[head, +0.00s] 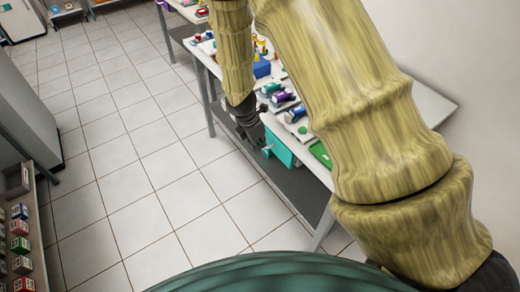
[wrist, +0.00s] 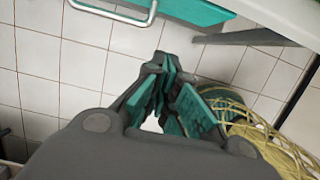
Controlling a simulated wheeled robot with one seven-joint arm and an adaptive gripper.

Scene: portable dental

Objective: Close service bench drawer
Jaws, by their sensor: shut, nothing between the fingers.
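The service bench (head: 323,175) runs along the right side in the head view. Its teal drawer (head: 279,149) shows under the bench top and appears to stick out past the front edge; my arm hides part of the area around it. In the wrist view the teal drawer (wrist: 196,10) is at the top edge, with a pale bar handle (wrist: 112,12) in front of it. My gripper (head: 256,144) is shut and empty, close to the left of the drawer in the head view. In the wrist view its fingers (wrist: 165,88) lie below the handle, apart from it in the picture.
Small bottles and coloured items (head: 284,97) stand on the bench top, beside a green tray (head: 320,153). A shelf with small boxes (head: 20,228) stands at the left. The tiled floor (head: 130,170) between them is clear. A bench leg (head: 323,228) stands near my arm.

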